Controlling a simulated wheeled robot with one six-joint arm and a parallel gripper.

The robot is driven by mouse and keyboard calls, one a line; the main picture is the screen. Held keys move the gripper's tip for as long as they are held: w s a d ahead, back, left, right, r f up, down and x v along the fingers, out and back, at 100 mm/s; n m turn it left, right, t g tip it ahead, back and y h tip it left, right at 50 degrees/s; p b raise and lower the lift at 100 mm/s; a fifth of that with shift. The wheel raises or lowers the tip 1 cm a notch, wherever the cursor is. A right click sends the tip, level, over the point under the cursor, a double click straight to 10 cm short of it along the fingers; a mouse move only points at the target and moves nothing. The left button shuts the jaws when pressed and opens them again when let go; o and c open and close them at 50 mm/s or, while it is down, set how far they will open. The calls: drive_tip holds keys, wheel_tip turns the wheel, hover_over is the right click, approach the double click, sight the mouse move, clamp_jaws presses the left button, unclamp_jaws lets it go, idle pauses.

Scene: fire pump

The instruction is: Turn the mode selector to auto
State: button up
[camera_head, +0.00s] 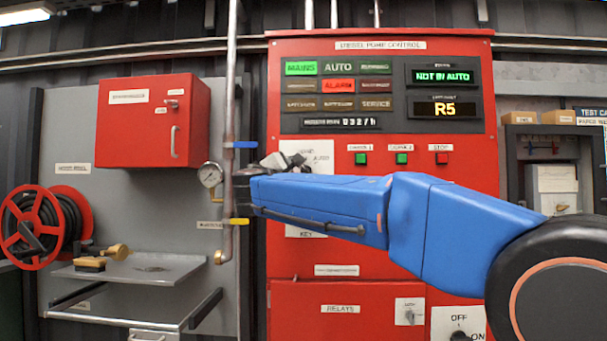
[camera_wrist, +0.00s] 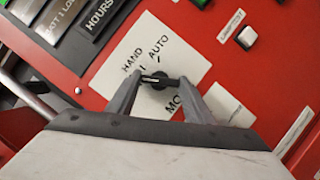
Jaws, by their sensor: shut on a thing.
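The red diesel pump control panel (camera_head: 380,255) fills the middle of the head view. The mode selector (camera_wrist: 158,80) is a small black knob on a white plate (camera_wrist: 185,60) marked HAND and AUTO. My gripper (camera_wrist: 159,82) is shut on the knob, one finger at each end of it. In the wrist view the knob's bar lies roughly level; I cannot tell which mark it points at. In the head view my gripper (camera_head: 285,162) covers the knob and part of its plate (camera_head: 318,150). The status display (camera_head: 443,77) reads NOT IN AUTO.
Green and red buttons (camera_head: 402,158) sit right of the selector. MAINS is lit green and ALARM red. A vertical pipe with a gauge (camera_head: 210,175) runs left of my gripper. A red box (camera_head: 150,122) and hose reel (camera_head: 45,225) are further left. An OFF switch (camera_head: 458,335) is low right.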

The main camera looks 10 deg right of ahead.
drive_tip(key=shift+d+r+m+g+y, duration=0.15)
drive_tip(key=shift+m+g+y, duration=0.55)
drive_tip(key=shift+m, duration=1.65)
drive_tip(key=shift+a+r+m+g+y, duration=0.1)
drive_tip(key=shift+m+g+y, duration=0.55)
drive_tip(key=shift+m, duration=1.65)
drive_tip(key=shift+d+r+m+g+y, duration=0.15)
drive_tip(key=shift+m+g+y, duration=0.5)
drive_tip(key=shift+m, duration=1.7)
drive_tip(key=shift+a, duration=0.1)
drive_tip(key=o, duration=1)
drive_tip(key=shift+o, duration=0.2)
drive_tip(key=shift+s, duration=0.1)
drive_tip(key=v, duration=1.7)
drive_tip(key=shift+s, duration=0.3)
